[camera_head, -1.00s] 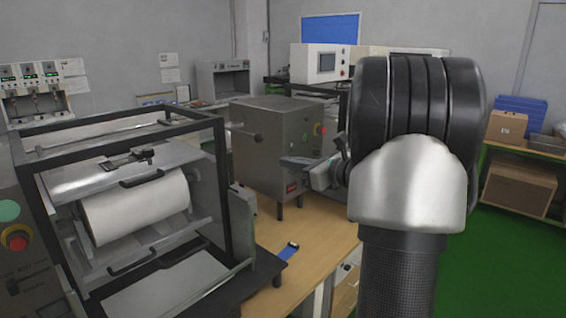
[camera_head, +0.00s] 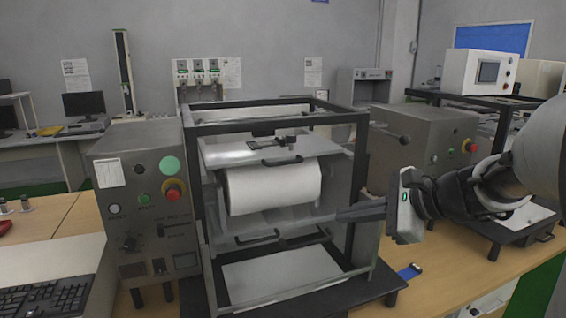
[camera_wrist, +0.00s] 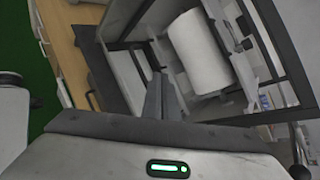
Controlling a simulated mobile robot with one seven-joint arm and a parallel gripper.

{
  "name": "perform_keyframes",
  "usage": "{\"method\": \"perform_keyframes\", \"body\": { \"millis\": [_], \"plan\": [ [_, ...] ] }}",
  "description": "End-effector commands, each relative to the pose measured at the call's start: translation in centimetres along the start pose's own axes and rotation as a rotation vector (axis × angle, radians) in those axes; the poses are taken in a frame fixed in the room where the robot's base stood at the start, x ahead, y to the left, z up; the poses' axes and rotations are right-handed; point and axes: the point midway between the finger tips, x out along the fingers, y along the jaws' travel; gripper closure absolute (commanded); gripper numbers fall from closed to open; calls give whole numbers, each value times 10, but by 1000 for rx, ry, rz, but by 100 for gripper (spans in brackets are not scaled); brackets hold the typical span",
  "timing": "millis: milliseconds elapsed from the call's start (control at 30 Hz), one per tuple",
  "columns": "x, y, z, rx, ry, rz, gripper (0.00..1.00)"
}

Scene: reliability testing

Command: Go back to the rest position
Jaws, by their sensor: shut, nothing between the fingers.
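My gripper (camera_head: 342,216) is at the right of the head view, its dark fingers pointing left. The fingers are together and empty. They overlap the right front part of a framed test machine in the picture; I cannot tell how far apart they are in depth. In the wrist view my gripper (camera_wrist: 159,78) shows its closed fingers pointing toward the same machine. The machine has a black frame (camera_head: 290,120) and a white roll (camera_head: 272,187) inside. It also shows tilted in the wrist view (camera_wrist: 275,45).
A grey control box (camera_head: 148,200) with red and green buttons stands left of the machine. Another grey box (camera_head: 425,140) stands behind at right. A small blue item (camera_head: 410,271) lies on the wooden table (camera_head: 450,275). A keyboard (camera_head: 45,300) is at the lower left.

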Motion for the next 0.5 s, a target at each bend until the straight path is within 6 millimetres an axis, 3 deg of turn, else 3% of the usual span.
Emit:
{"method": "perform_keyframes", "body": {
  "millis": [33,100,267,367,500],
  "plan": [
    [12,32,11,-119,9,78,100],
    [18,69,22,-278,26,180,100],
    [17,147,36,-663,63,404,100],
    [-20,155,59,-883,120,497,100],
    [-67,156,76,-1145,216,587,100]
  ]
}}
